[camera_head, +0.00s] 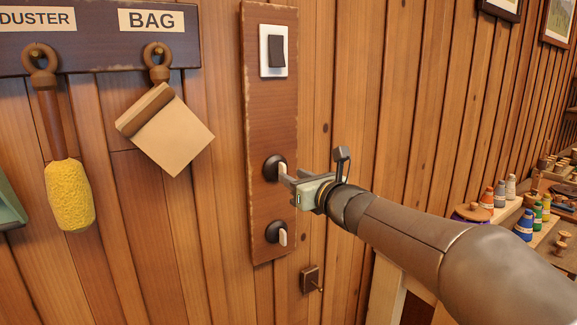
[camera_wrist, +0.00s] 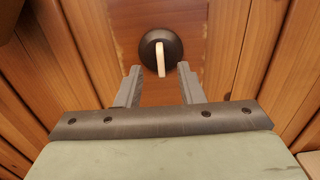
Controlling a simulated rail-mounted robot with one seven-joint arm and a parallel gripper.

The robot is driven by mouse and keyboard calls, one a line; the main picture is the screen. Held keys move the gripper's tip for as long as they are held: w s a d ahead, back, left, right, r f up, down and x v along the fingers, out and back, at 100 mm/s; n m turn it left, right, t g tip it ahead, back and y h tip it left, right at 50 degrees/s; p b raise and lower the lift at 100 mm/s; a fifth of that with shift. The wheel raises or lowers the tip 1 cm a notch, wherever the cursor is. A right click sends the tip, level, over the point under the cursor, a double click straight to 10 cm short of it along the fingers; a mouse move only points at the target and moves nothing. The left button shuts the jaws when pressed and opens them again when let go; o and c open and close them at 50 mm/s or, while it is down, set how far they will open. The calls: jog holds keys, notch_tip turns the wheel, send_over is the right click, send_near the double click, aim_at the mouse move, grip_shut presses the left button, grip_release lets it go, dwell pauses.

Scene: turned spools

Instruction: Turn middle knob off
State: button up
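The middle knob (camera_head: 274,167) is a dark round knob with a pale lever, on a tall brown wooden panel (camera_head: 271,110) on the wall. In the wrist view the knob (camera_wrist: 160,52) shows its pale lever pointing down, close to vertical. My gripper (camera_head: 286,178) is at the middle knob in the head view. In the wrist view its two fingers (camera_wrist: 158,80) are apart, one to each side below the lever, with nothing held between them. I cannot tell whether a finger touches the lever.
A rocker switch (camera_head: 277,51) sits at the panel's top and a second knob (camera_head: 275,232) below. A small wooden fixture (camera_head: 311,279) is lower right. A yellow duster (camera_head: 68,195) and a paper bag (camera_head: 165,130) hang at left. Paint bottles (camera_head: 524,224) stand at right.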

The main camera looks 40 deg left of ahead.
aim_at(285, 171)
jog(key=shift+p+x, duration=0.55)
jog(key=shift+x, duration=1.6)
grip_shut()
jog(key=shift+f+b, duration=0.1)
jog(key=shift+b, duration=0.4)
jog(key=shift+s+f+n+b, duration=0.1)
jog(key=shift+n+b, duration=3.7)
jog(key=shift+n, duration=0.7)
jog(key=shift+s+f+n+b, duration=0.1)
jog(key=shift+n+b, duration=3.7)
jog(key=shift+n, duration=0.7)
